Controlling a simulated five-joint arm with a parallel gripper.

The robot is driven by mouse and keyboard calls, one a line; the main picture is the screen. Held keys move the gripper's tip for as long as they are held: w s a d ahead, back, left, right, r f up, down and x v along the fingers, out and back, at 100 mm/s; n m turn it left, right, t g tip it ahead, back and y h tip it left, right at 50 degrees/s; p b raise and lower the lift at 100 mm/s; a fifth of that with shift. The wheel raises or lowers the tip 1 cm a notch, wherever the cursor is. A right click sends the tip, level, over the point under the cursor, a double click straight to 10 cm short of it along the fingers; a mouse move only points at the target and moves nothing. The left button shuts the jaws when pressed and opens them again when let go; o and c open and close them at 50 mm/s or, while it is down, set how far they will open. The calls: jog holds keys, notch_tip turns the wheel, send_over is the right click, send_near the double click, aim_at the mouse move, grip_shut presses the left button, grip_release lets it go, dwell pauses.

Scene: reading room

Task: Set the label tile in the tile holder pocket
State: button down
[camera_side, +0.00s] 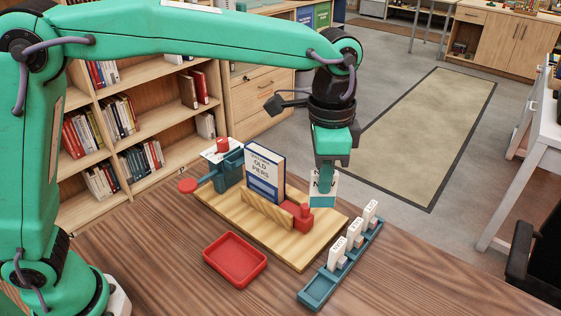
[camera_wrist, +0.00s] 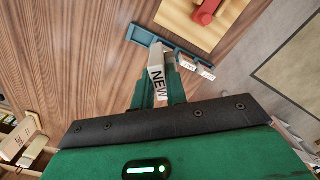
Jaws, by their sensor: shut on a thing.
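My gripper (camera_side: 324,188) is shut on a white label tile (camera_side: 332,190). In the wrist view the gripper (camera_wrist: 160,92) has a teal finger on each side of the tile (camera_wrist: 158,80), which reads "NEW". In the side view a finger hides part of it, and it appears raised beside the wooden board's right edge. A long teal tile rack (camera_side: 319,291) stands at the table's front right. Several white tiles stand in it; its near end is bare. The rack (camera_wrist: 142,36) also shows in the wrist view, partly behind the held tile. I cannot tell whether tile and rack touch.
A wooden board (camera_side: 297,250) carries an upright blue-and-white book (camera_side: 265,175), a red block (camera_side: 298,214) and a teal fixture (camera_side: 229,170) with a red knob. A red tray (camera_side: 235,260) lies in front. The wooden table (camera_side: 150,245) is clear to the left.

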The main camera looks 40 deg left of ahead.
jog(key=s+d+m, duration=0.4)
jog(key=s+d, duration=0.3)
jog(key=d, duration=0.3)
jog(key=s+d+m, duration=0.4)
jog(key=s+d, duration=0.3)
jog(key=d, duration=0.3)
jog(key=shift+w+a+f, duration=0.1)
jog(key=shift+w+f, duration=0.05)
jog(key=shift+f, duration=4.95)
jog(key=shift+w+a+f, duration=0.1)
jog(key=shift+f, duration=4.95)
jog(key=shift+f, duration=0.15)
jog(key=c, duration=1.4)
grip_release()
